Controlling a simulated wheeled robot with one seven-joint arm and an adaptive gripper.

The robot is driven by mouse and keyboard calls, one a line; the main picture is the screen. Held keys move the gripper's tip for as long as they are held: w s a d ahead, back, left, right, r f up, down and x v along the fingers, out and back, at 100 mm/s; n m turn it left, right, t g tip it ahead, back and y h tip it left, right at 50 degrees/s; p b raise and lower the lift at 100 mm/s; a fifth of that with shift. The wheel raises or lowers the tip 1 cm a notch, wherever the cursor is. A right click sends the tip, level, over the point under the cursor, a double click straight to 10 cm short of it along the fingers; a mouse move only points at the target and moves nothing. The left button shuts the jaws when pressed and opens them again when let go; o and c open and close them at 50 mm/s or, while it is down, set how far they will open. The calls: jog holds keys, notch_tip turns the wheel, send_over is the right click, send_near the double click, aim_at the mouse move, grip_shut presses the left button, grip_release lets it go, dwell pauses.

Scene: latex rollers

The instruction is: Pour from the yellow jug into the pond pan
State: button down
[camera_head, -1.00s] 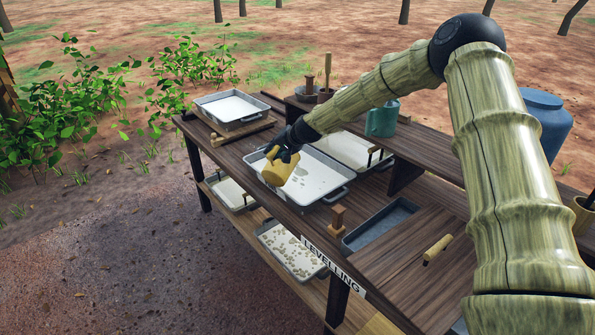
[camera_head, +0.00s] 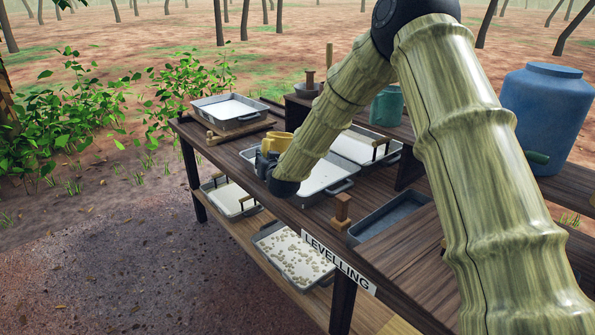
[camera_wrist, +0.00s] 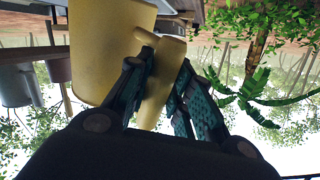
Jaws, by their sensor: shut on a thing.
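The yellow jug (camera_head: 278,142) is above the near-left part of a white-filled grey pan (camera_head: 341,186) on the bench, probably the pond pan. The jug looks roughly upright; its contents and any stream are not visible. My gripper (camera_head: 266,162) is shut on the jug's handle, at the bench's front edge side. My forearm hides much of the pan. In the wrist view, the jug (camera_wrist: 105,45) fills the upper left, and my gripper's dark fingers (camera_wrist: 163,75) lie on both sides of its handle.
Another white-filled pan (camera_head: 229,121) stands on a board at the bench's far left. A further pan (camera_head: 366,150) lies behind the middle one. A wooden block (camera_head: 342,212) and grey tray (camera_head: 392,218) are to the right. A green can (camera_head: 386,106) and blue barrel (camera_head: 546,108) stand behind.

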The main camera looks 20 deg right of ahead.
jog(key=shift+w+d+f+n+t+b, duration=0.15)
jog(key=shift+f+n+t+b, duration=0.2)
jog(key=shift+b, duration=0.3)
jog(key=shift+r+p, duration=0.95)
jog(key=shift+r, duration=0.8)
